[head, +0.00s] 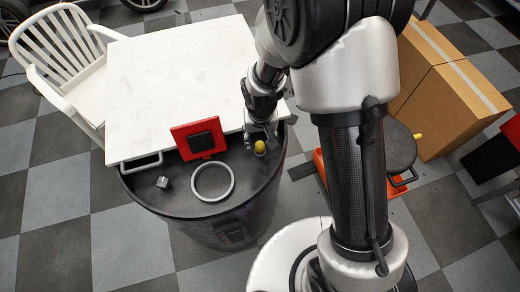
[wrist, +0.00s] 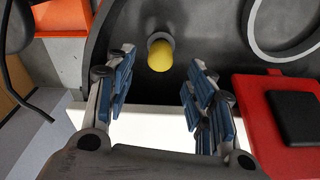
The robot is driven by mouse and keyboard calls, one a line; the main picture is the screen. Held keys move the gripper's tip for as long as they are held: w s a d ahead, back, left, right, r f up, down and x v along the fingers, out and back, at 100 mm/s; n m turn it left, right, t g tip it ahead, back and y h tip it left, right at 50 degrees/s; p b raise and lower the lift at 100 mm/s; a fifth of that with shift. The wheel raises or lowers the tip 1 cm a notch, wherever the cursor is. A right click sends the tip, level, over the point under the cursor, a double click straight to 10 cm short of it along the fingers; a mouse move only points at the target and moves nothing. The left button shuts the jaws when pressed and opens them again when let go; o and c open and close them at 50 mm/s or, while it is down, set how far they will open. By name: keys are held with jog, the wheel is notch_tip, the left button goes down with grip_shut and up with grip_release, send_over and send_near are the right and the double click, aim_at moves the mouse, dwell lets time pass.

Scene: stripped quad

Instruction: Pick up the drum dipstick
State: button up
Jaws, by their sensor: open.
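The drum dipstick shows as a yellow rounded knob (head: 260,147) on the right part of the black drum top (head: 165,203). In the wrist view the yellow knob (wrist: 160,56) sits in a grey collar. Any part of the dipstick below the collar is hidden. My gripper (head: 262,134) is low over the drum, just behind the knob in the head view. In the wrist view my gripper (wrist: 162,64) is open, with one blue-padded finger on each side of the knob's line. The knob lies about at the fingertips, and neither finger clearly touches it.
A red plate with a black square (head: 201,141) stands beside the dipstick, close to my right finger in the wrist view. A grey ring (head: 212,181) and small grey block (head: 163,182) lie on the drum. A white board (head: 170,75) lies behind; cardboard boxes (head: 440,90) stand right.

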aim_at(260, 144)
notch_tip(260, 144, down, 4)
jog(key=shift+f+b, duration=0.2)
jog(key=shift+b, duration=0.8)
jog(key=shift+w+f, duration=0.15)
jog(key=shift+f, duration=0.3)
jog(key=shift+r, duration=0.1)
jog(key=c, duration=1.1)
